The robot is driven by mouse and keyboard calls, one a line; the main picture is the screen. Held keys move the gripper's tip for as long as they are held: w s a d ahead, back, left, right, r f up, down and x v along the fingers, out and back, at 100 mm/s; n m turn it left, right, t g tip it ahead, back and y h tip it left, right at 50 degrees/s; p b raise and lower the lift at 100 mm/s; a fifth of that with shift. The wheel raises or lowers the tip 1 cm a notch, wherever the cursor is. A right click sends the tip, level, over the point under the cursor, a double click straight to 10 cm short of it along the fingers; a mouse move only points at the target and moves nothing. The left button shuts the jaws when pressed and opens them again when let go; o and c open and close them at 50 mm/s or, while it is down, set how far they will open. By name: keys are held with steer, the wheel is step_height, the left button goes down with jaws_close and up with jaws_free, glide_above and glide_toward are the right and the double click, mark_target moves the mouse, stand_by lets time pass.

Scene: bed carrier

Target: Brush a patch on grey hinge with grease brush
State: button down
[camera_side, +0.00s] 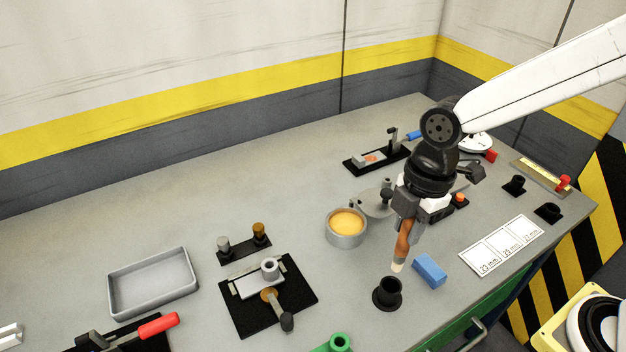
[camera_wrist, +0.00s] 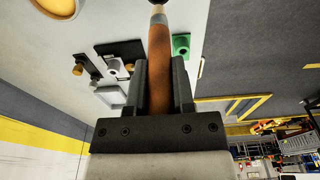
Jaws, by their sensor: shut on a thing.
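My gripper (camera_side: 410,213) is shut on the grease brush (camera_side: 403,240), gripping its brown handle. The brush points down, slightly tilted, its pale tip just above or behind an open black cup (camera_side: 388,294). A grey tub of yellow grease (camera_side: 346,222) stands left of my gripper and also shows in the wrist view (camera_wrist: 57,5). A light grey part with a ring, likely the grey hinge (camera_side: 270,268), sits on a black plate farther left; I cannot tell for sure.
A blue block (camera_side: 429,270) lies right of the cup. A green ring-shaped part (camera_side: 339,342) is at the front edge. A grey tray (camera_side: 153,282) and a red-handled clamp (camera_side: 157,325) are at left. The bench's back left is clear.

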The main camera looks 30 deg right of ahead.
stand_by(0.3)
steer(key=w+d, duration=0.2)
steer(key=w, duration=1.6)
steer(key=shift+f, duration=0.2)
steer(key=shift+f, duration=3)
steer(key=shift+f, duration=0.6)
steer(key=shift+r, duration=0.1)
stand_by(0.3)
step_height(320, 180, up, 7)
stand_by(1.1)
